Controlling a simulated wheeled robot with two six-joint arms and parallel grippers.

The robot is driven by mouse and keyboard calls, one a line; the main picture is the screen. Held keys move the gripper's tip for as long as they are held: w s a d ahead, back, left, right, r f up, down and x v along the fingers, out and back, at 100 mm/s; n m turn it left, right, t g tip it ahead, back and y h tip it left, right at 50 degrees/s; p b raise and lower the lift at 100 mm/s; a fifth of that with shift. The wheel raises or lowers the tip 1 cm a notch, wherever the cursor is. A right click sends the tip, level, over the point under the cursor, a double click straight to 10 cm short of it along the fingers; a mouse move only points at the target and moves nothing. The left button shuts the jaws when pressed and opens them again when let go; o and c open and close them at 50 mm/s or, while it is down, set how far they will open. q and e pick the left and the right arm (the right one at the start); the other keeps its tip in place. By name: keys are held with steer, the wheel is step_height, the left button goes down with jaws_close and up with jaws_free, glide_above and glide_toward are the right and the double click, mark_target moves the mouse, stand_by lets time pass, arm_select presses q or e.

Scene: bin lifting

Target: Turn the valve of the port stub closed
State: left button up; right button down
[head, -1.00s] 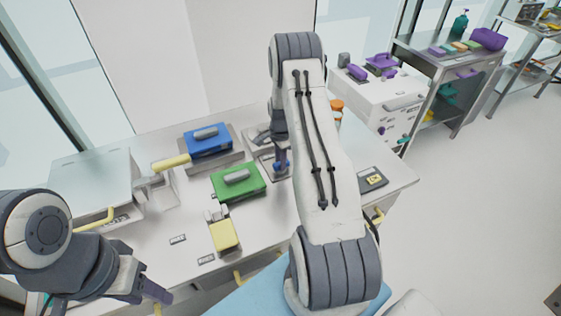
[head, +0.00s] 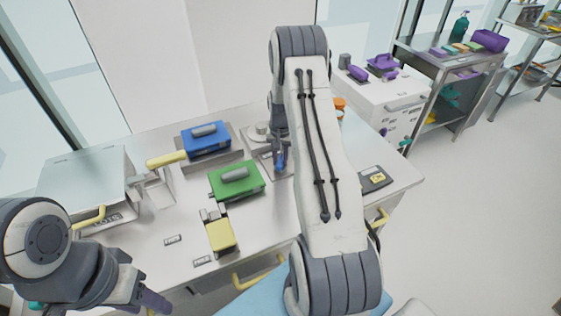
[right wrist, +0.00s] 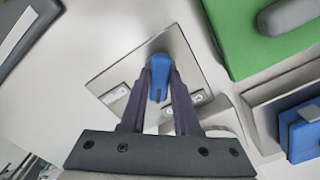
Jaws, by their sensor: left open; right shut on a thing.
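The valve's blue handle (right wrist: 159,68) stands on the port stub's square grey plate (right wrist: 118,66), which has small labels along its near edge. My right gripper (right wrist: 160,76) is shut on the blue handle, with one dark finger on each side. In the head view, the right gripper (head: 280,157) and the blue handle are small, beside the right arm, which hides part of that area. My left gripper (head: 154,302) is open and empty at the lower left, away from the valve, partly cut by the picture edge.
A green bin (head: 237,181) and a blue bin (head: 206,139) stand left of the valve. A yellow-topped item (head: 220,236) lies in front of the green bin. A metal box (head: 88,176) is at the left. Orange-capped bottles (head: 339,105) stand behind my right arm.

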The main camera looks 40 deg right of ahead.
mark_target(281, 160)
steer(key=n+b, duration=0.1)
steer(key=n, duration=0.2)
steer(key=shift+n, duration=0.4)
steer(key=shift+n+b, duration=0.3)
steer(key=shift+n, duration=1.5)
steer(key=c, duration=0.6)
jaws_free()
steer(key=shift+c, duration=0.2)
steer(key=shift+r, duration=0.1)
step_height(281, 160, up, 10)
steer(key=b, duration=0.2)
steer(key=shift+r, duration=0.15)
